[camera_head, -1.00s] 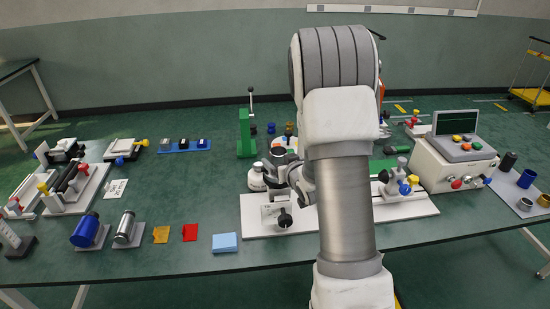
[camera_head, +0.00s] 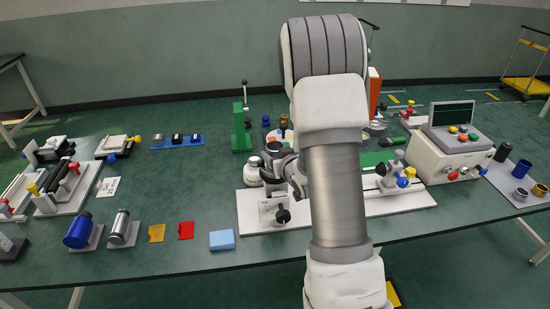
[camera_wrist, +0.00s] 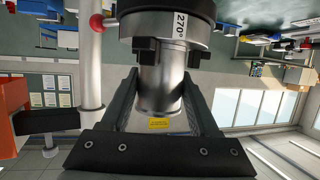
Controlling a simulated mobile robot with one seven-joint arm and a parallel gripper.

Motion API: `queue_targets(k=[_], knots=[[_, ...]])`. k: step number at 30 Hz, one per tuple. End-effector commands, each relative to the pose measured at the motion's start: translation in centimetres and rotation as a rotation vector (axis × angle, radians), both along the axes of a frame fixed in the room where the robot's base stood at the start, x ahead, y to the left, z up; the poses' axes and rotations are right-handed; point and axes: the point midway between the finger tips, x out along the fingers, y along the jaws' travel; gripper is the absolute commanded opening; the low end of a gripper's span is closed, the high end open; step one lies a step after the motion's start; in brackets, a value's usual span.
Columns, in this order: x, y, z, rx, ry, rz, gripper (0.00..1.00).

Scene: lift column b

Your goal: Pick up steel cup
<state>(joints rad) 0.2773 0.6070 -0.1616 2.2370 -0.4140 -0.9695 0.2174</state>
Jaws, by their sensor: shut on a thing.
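The steel cup (camera_wrist: 160,92) is a shiny grey cylinder in the middle of the wrist view, between the two dark fingers of my gripper (camera_wrist: 166,52). The fingers are shut on it from both sides. In the head view, my gripper (camera_head: 275,168) is above the white fixture board (camera_head: 255,222), left of my arm. The cup is small there and largely hidden by the gripper, so I cannot tell whether it touches anything below.
A white round-bodied object (camera_head: 252,173) stands close left of the gripper. A green press (camera_head: 241,130) stands behind it. A control box (camera_head: 455,152) is to the right. A blue block (camera_head: 222,240) lies in front.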

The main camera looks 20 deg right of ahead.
Motion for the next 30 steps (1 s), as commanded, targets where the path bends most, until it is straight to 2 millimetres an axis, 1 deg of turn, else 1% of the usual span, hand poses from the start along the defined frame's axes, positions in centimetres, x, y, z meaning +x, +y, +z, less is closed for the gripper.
queue_targets(k=[1, 5, 6, 13, 17, 22, 26, 30], knots=[[0.0, 0.0, 0.0, 0.000, 0.000, 0.000, 0.25], [0.0, 0.0, 0.0, 0.000, 0.000, 0.000, 0.01], [0.0, 0.0, 0.1, 0.000, -0.002, 0.000, 0.00], [0.0, 0.0, 0.1, 0.000, -0.002, 0.000, 0.00], [0.0, 0.0, 0.6, 0.000, -0.002, 0.000, 0.00], [0.1, -0.1, 2.2, -0.001, -0.005, -0.001, 0.00], [0.1, -0.1, 4.4, -0.001, -0.007, -0.001, 0.00], [-1.1, -3.4, 6.3, -0.002, -0.006, -0.008, 0.00]])
